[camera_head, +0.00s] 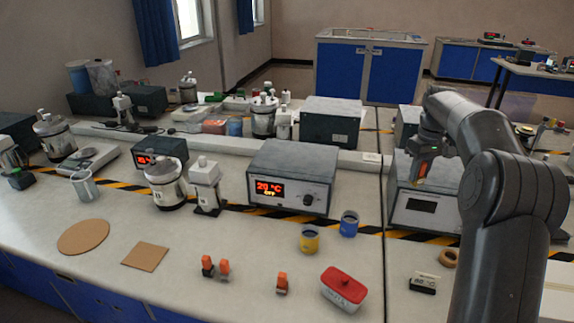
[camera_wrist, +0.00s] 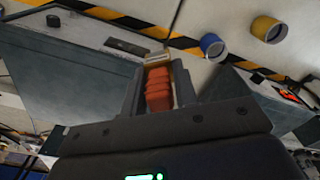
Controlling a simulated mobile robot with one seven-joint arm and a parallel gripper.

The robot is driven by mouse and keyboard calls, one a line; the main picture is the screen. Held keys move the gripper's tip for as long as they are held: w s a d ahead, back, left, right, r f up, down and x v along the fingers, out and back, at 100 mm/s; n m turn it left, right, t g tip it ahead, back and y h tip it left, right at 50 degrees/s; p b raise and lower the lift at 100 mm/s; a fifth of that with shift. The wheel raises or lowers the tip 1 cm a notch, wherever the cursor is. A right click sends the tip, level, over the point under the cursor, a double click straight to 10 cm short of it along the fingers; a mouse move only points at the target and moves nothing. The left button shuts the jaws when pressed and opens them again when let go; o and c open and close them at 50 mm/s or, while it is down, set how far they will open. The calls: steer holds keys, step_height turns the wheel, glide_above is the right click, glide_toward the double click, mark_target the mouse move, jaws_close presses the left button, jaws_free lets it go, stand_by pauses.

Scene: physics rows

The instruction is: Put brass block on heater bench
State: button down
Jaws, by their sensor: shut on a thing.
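My gripper (camera_head: 426,168) is raised over the right part of the bench, in front of the grey box with a dark display (camera_head: 422,206). It is shut on the brass block (camera_wrist: 157,57), which has a ridged orange grip (camera_wrist: 158,90) between the fingers in the wrist view. The block appears clear of any surface. A grey box with a lit "20 °C OFF" display (camera_head: 290,176) stands left of my gripper and also shows at the right of the wrist view (camera_wrist: 262,98). I cannot tell which box is the heater bench.
Several small orange-topped pieces (camera_head: 282,284), a red-lidded container (camera_head: 343,288), and yellow (camera_head: 309,239) and blue (camera_head: 349,224) cups stand on the front bench. A cork disc (camera_head: 84,237) and square (camera_head: 145,256) lie at left. Bare benchtop lies between them.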

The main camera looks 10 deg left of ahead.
steer(key=s+a+n, duration=0.2)
steer(key=s+a, duration=0.2)
steer(key=a, duration=0.5)
steer(key=s+a+n, duration=0.1)
steer(key=s+a, duration=0.4)
steer(key=a, duration=0.4)
steer(key=s+a+f+n, duration=0.2)
steer(key=s+a+n, duration=0.2)
steer(key=s+a, duration=0.95)
step_height(320, 180, down, 12)
steer(key=s, duration=0.2)
steer(key=a+f, duration=0.2)
steer(key=a, duration=0.1)
steer(key=s+a+f, duration=0.1)
steer(key=a+f, duration=0.1)
steer(key=a, duration=0.2)
steer(key=a+f, duration=0.2)
steer(key=a, duration=0.1)
steer(key=shift+s+a+f, duration=0.25)
steer(key=shift+a+f, duration=0.05)
steer(key=shift+f, duration=2)
steer(key=c, duration=1.1)
jaws_free()
steer(key=shift+f, duration=0.15)
